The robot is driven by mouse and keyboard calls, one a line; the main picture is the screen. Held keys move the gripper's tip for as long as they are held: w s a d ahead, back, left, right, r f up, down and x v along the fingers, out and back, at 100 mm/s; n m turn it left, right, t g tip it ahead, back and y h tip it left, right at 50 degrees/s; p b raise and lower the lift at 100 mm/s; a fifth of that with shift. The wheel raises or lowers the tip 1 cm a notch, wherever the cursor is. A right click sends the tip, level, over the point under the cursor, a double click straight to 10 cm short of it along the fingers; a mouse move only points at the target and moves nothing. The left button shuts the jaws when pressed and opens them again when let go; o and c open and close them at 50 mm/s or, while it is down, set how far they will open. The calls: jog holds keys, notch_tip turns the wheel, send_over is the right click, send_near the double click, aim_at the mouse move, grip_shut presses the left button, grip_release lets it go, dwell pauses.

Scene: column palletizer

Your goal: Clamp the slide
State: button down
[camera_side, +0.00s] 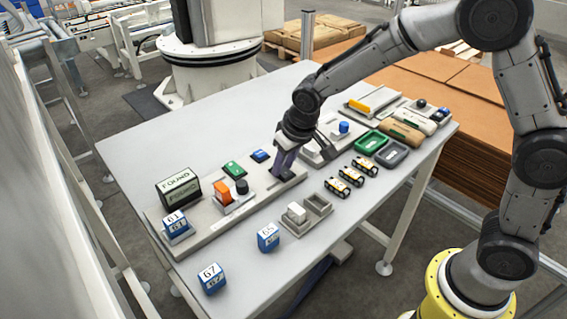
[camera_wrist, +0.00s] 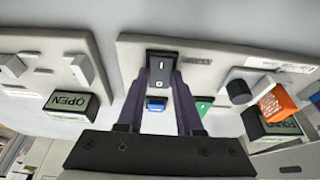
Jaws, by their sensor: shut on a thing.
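My gripper (camera_side: 283,172) is low over the far end of the long grey panel (camera_side: 196,226). In the wrist view its two purple fingers (camera_wrist: 160,82) are shut on a dark rocker switch (camera_wrist: 161,65) with white marks. I cannot tell for certain which part is the slide. An orange block (camera_side: 222,191) with a black knob (camera_side: 242,187) stands on a pale base, left of my gripper; both also show in the wrist view (camera_wrist: 277,103). A second fixture with a white block and blue knob (camera_side: 343,127) is behind my gripper, partly hidden.
An OPEN box (camera_wrist: 70,104) shows in the wrist view. Green (camera_side: 371,143) and grey (camera_side: 392,154) trays stand right.

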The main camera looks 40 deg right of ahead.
jog(key=c, duration=0.6)
grip_release()
jog(key=shift+o, duration=0.2)
jog(key=v, duration=1.4)
jog(key=shift+w, duration=0.1)
jog(key=s+d+r+m+t, duration=0.1)
jog(key=s+d+r, duration=0.3)
jog(key=s, duration=0.2)
jog(key=s+d+r+t, duration=0.1)
jog(key=s+d+r, duration=0.2)
jog(key=s, duration=0.2)
jog(key=s+f, duration=0.3)
jog(key=s, duration=0.3)
jog(key=s+d+f, duration=0.1)
jog(key=s+f, duration=0.2)
jog(key=s, duration=0.4)
jog(key=shift+d+f+n, duration=0.25)
jog(key=shift+f+n, duration=0.15)
